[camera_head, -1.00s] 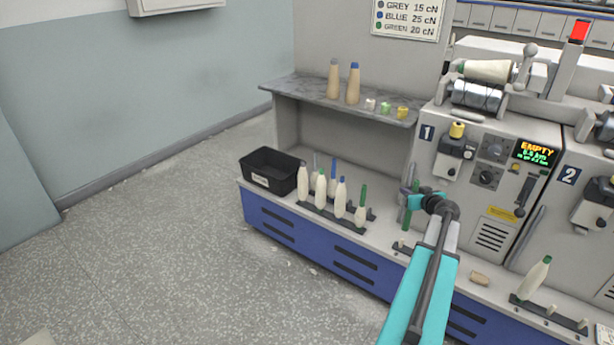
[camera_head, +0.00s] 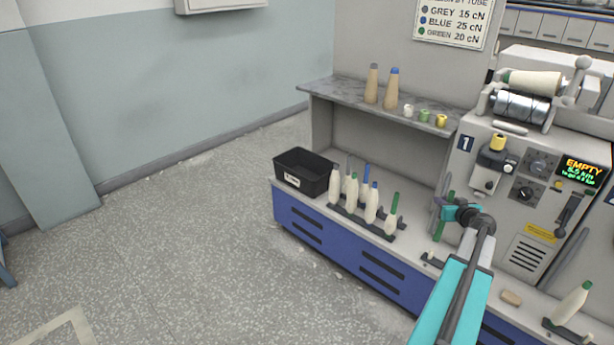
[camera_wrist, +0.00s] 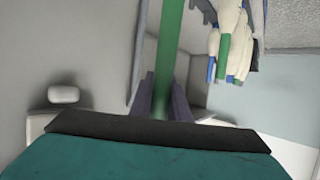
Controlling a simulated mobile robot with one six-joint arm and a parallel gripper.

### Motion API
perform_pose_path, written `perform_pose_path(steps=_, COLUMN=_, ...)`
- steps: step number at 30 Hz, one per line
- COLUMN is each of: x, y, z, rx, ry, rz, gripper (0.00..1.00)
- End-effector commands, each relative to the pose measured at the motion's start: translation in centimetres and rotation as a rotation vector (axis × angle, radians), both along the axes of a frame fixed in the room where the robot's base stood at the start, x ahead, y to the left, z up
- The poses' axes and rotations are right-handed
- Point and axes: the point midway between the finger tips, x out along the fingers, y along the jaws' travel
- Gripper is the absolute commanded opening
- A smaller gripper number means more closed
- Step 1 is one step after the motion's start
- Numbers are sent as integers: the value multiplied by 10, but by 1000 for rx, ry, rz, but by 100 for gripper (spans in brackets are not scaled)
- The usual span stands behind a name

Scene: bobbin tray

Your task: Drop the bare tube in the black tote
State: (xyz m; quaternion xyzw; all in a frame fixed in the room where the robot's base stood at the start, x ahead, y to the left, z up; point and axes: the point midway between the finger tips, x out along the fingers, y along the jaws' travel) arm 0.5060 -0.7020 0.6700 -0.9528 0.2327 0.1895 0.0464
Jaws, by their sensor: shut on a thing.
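The bare tube is a thin green rod; in the wrist view the green tube (camera_wrist: 170,50) stands between my dark gripper fingers (camera_wrist: 167,103), which are shut on it. In the head view my gripper (camera_head: 443,208) holds the green tube (camera_head: 440,222) upright in front of machine 1, right of the bobbin row. Its lower end is close to the ledge; I cannot tell whether it touches. The black tote (camera_head: 319,178) stands at the left end of the ledge with a white label on its front. Its inside floor is hidden.
Between my gripper and the tote stands a dark peg tray (camera_head: 400,226) with several wound bobbins with grey, blue and green tips. A shelf (camera_head: 340,92) above holds two brown cones and small coloured pieces. Machine 1 (camera_head: 505,190) rises just right. Open floor lies in front.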

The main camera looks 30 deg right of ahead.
Motion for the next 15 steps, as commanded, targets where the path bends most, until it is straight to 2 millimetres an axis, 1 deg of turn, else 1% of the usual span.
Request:
perform_pose_path(steps=8, x=0, y=0, z=31, rx=0, ry=0, rz=0, gripper=0)
perform_pose_path(steps=15, x=0, y=0, z=67, rx=0, ry=0, rz=0, gripper=0)
